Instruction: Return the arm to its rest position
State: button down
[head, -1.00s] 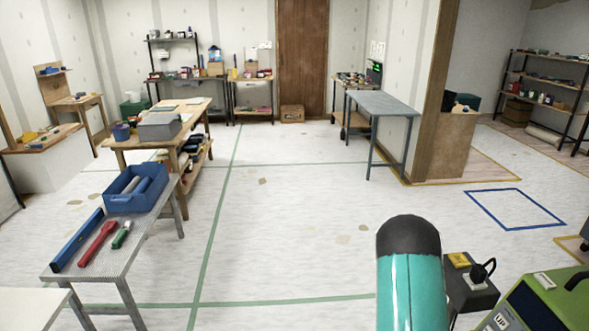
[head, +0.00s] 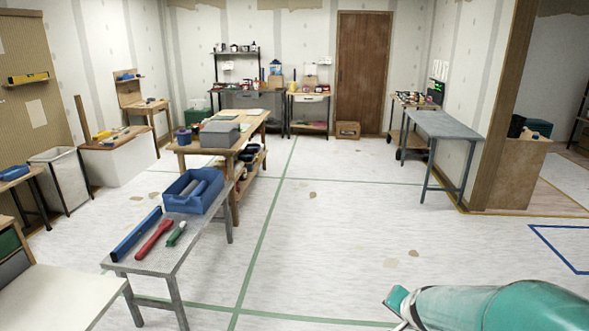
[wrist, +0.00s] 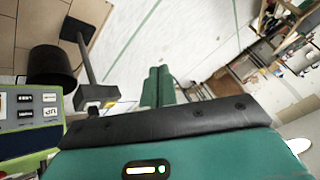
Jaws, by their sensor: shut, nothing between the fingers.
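My arm, teal, reaches in from the bottom right corner of the head view and lies low, pointing left. My gripper shows in the wrist view (wrist: 158,86) as two green fingers side by side, closed together with nothing between them. The pale floor lies beyond the fingertips. In the head view I cannot clearly make out the fingers.
In the wrist view a green machine with a button panel (wrist: 28,122) and a black bin (wrist: 50,80) stand left of the gripper. In the head view a metal bench (head: 187,245) holds a blue tray (head: 193,191) and tools. The middle floor is clear.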

jog(key=s+a+r+n+g, duration=0.1)
jog(key=s+a+r+n, duration=0.3)
jog(key=s, duration=0.5)
jog(key=s+a+r+n+g+y, duration=0.1)
jog(key=s+a+r+n, duration=0.4)
jog(key=s+a+r, duration=0.2)
jog(key=shift+s+r, duration=0.8)
jog(key=shift+s, duration=0.15)
jog(key=shift+d, duration=0.25)
